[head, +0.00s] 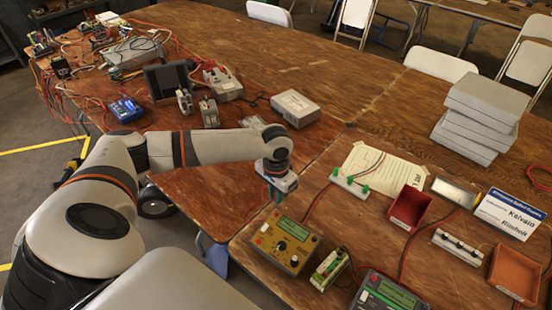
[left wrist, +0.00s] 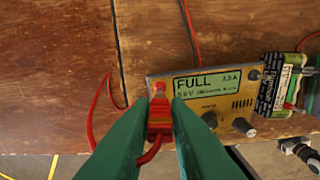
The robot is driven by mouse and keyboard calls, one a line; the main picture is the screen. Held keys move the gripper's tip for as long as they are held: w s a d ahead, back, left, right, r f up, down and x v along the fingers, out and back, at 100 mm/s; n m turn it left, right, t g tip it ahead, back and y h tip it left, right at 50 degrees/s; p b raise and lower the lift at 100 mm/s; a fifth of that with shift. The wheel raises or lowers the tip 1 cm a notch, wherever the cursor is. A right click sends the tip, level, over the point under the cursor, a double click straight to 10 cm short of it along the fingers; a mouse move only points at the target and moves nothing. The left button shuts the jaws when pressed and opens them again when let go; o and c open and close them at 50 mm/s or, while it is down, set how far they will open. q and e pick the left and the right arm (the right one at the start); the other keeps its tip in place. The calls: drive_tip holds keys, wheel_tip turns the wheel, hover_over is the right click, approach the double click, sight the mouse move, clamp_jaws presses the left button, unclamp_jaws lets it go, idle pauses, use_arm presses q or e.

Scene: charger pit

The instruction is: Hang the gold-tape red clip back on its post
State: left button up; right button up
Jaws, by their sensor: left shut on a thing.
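My left gripper (head: 277,192) is above the table seam, just behind the gold charger (head: 284,243). In the left wrist view its green fingers (left wrist: 160,112) are shut on a red clip (left wrist: 159,119) with a red lead. I cannot clearly make out gold tape on it. The gold charger (left wrist: 205,95) sits just right of the clip and its screen reads FULL. A white rack with green posts (head: 350,184) stands right of the gripper. A second white rack with dark posts (head: 461,246) is farther right. My right gripper is not in view.
A green battery pack (head: 329,269) stands beside the gold charger, and a second charger (head: 388,293) is at the front edge. Red trays (head: 409,208), a paper sheet (head: 385,168) and loose leads lie around the racks. The wood left of the gripper is mostly clear.

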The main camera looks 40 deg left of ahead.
use_arm(q)
drive_tip(key=shift+f+b, duration=0.5)
drive_tip(key=shift+f, duration=1.7)
drive_tip(key=shift+p, duration=0.5)
drive_tip(key=shift+f+p, duration=0.2)
drive_tip(key=shift+p, duration=0.75)
idle(0.5)
drive_tip(key=o, duration=0.8)
drive_tip(key=shift+o, duration=1.2)
